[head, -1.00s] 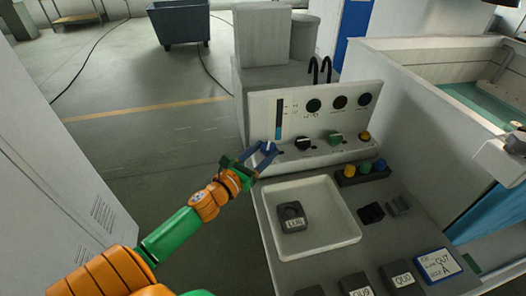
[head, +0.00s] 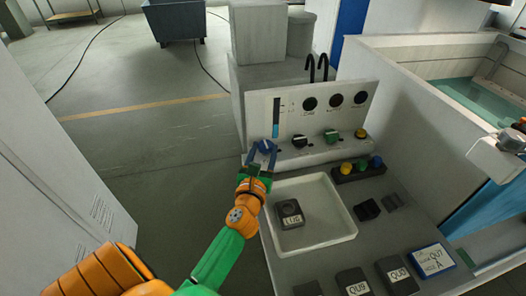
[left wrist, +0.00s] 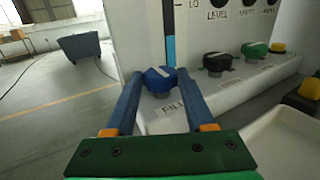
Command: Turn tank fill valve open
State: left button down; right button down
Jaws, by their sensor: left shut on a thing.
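The fill valve is a blue knob (left wrist: 160,79) with a pale line on top, above a "FILL" label (left wrist: 170,110) on the white panel's lower ledge. In the head view the knob (head: 265,147) is at the panel's left end, below a blue level bar (head: 276,125). My left gripper (head: 262,156) reaches it from the front. In the left wrist view the two blue fingers of the left gripper (left wrist: 159,82) are shut on the knob, one on each side. My right gripper is not in view.
Black (head: 299,141), green (head: 331,136) and yellow (head: 361,133) knobs line the ledge to the right. A white tray (head: 345,222) holding a grey block (head: 290,212) lies just below. Open floor is on the left.

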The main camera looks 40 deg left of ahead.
pick_arm(q)
jog(key=c, duration=0.5)
grip_release()
jog(key=b+v, duration=0.1)
jog(key=v, duration=0.6)
jog(key=shift+s+d, duration=0.1)
jog(key=shift+s, duration=0.05)
